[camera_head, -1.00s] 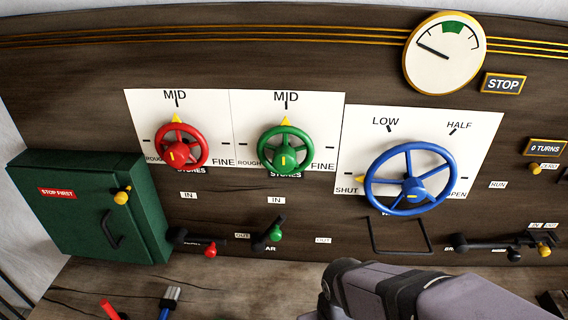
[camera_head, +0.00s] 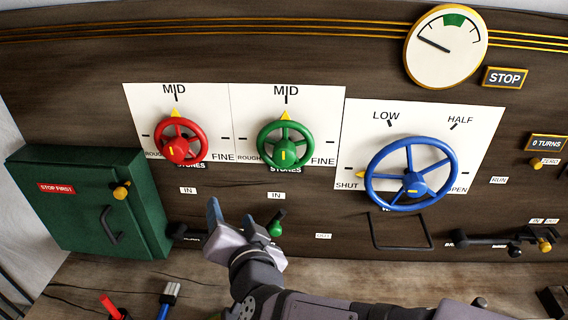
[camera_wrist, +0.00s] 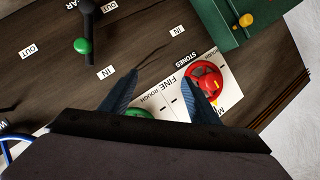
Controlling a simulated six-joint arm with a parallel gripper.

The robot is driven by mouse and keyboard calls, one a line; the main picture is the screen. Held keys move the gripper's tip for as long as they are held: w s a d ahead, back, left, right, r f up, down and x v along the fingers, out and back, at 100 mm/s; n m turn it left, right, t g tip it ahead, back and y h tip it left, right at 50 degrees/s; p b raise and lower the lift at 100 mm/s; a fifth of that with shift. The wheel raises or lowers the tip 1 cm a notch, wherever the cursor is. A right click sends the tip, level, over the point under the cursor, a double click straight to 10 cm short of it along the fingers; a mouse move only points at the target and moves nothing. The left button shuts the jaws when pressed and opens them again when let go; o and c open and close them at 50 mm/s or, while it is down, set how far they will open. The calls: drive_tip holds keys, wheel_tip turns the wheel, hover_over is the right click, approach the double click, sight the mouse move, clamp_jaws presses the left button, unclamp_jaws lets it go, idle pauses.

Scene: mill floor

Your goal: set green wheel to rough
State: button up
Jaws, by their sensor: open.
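The green wheel (camera_head: 307,148) is on the white dial plate in the middle of the panel. Its yellow pointer (camera_head: 286,115) stands at the top, under MID; ROUGH is at its lower left and FINE at its lower right. My gripper (camera_head: 231,217) is open and empty, below and left of the green wheel and apart from it in the head view. In the wrist view, the fingers (camera_wrist: 164,85) point at the panel, and only a bit of the green wheel (camera_wrist: 137,112) shows between them; the rest is hidden by my gripper.
The red wheel (camera_head: 200,150) is close on the left, the larger blue wheel (camera_head: 451,170) on the right. A green-knobbed lever (camera_head: 275,229) is just right of my gripper. A green box (camera_head: 75,215) juts out at the left.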

sight(284, 159)
drive_tip(key=w+d+r+m+t+h, duration=0.3)
drive_tip(key=d+r+m+t+h, duration=0.3)
drive_tip(key=d, duration=0.4)
drive_tip(key=shift+n+g, duration=0.4)
drive_tip(key=shift+g, duration=0.3)
drive_tip(key=shift+w+a+r+p, duration=0.1)
drive_tip(key=shift+w+r+p, duration=0.2)
drive_tip(key=shift+w, duration=0.95)
drive_tip(key=shift+w+a+r+p, duration=0.15)
drive_tip(key=shift+w+p, duration=0.25)
drive_tip(key=shift+w, duration=0.9)
drive_tip(key=shift+w+a+r+p, duration=0.15)
drive_tip(key=shift+w+p, duration=0.2)
drive_tip(key=shift+w, duration=0.9)
drive_tip(key=c, duration=1.1)
